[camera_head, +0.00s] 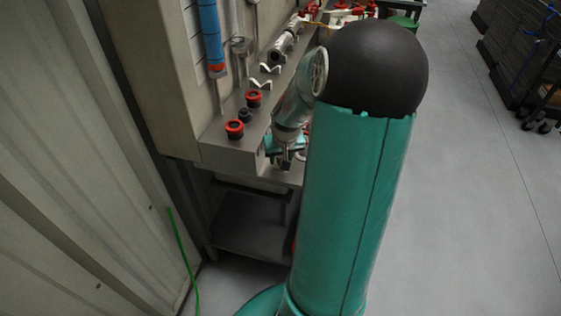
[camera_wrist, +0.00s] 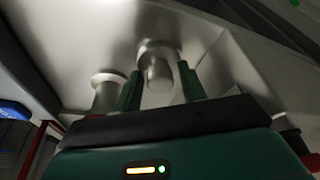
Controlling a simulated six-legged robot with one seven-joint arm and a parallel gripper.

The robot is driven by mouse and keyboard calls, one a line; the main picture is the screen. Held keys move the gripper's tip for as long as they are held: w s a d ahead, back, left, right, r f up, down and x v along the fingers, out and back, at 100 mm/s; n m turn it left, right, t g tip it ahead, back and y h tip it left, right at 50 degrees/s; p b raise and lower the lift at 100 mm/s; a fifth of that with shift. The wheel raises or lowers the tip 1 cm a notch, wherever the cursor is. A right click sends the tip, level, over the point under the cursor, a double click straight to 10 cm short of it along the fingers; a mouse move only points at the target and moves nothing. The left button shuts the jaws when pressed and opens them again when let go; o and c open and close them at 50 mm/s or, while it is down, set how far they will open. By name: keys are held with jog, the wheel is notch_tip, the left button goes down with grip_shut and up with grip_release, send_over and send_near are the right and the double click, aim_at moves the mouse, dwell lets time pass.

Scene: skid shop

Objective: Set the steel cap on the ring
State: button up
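In the wrist view, my gripper (camera_wrist: 159,68) is open, with one green finger on each side of a steel cylindrical piece (camera_wrist: 158,75) with a wider flange. Gaps seem to show between it and both fingers. A second flanged steel piece (camera_wrist: 108,92) stands left of the left finger. I cannot tell for sure which of them is the cap and which belongs to the ring. In the head view, my gripper (camera_head: 284,157) is low at the bench's near end; my arm hides much there. A small round metal part (camera_head: 301,154) shows beside it.
Black parts with red rings (camera_head: 235,129) stand on the steel bench (camera_head: 215,138), left of my arm. A blue cylinder (camera_head: 211,35) hangs on the wall panel. More fittings lie farther along the bench. Dark stacked crates (camera_head: 515,45) stand far right; the floor between is clear.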

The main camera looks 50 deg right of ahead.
jog(key=c, duration=0.6)
jog(key=shift+o, duration=0.2)
jog(key=shift+r, duration=3.8)
jog(key=s+d+r, duration=0.2)
jog(key=d+r, duration=0.6)
jog(key=r, duration=0.2)
jog(key=shift+s+d+f, duration=0.1)
jog(key=shift+s+f, duration=0.05)
jog(key=shift+f, duration=2.35)
